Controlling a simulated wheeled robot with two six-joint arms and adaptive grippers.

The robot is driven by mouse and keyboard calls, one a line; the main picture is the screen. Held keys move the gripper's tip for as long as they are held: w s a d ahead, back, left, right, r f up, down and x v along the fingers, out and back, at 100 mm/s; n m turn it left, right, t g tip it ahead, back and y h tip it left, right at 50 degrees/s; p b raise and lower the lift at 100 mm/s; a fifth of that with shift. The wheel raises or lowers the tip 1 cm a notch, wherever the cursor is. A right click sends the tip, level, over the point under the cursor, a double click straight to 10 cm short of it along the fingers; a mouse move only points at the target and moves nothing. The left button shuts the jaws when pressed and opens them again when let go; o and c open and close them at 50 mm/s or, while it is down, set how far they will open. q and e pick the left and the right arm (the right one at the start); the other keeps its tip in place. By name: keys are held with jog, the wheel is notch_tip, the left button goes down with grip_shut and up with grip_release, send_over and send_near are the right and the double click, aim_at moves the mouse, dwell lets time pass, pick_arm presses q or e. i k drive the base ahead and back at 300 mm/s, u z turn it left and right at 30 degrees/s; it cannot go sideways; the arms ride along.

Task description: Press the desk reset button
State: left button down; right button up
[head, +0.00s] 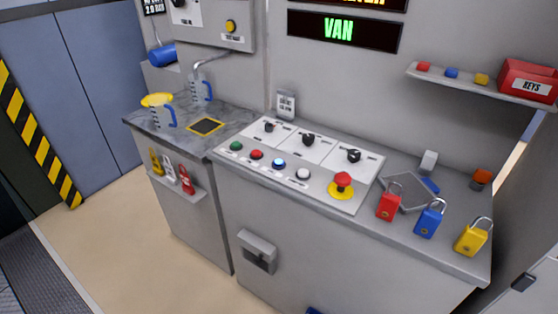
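The desk's sloped control panel (322,187) carries a row of buttons along its front: a green button (235,146), a red button (256,155), a blue button (279,163) that looks lit, and a white button (302,174). Their labels are too small to read, so I cannot tell by label which one is reset. A red mushroom button (342,181) on a yellow base (341,194) sits at the panel's right end. Three black rotary knobs, including the middle knob (308,139), are behind the row. Neither of my grippers is in view.
Red (388,206), blue (429,221) and yellow (471,239) padlocks stand on the desk's right. A grey counter (180,135) on the left holds two jugs, the nearer (165,117) with a yellow funnel (157,99). A shelf (470,84) overhangs the right side.

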aim_at(278, 163)
jog(key=k, duration=1.35)
jog(key=z, duration=0.45)
jog(key=i, duration=0.45)
jog(key=z, duration=0.7)
jog(key=i, duration=1.4)
jog(key=u, duration=0.7)
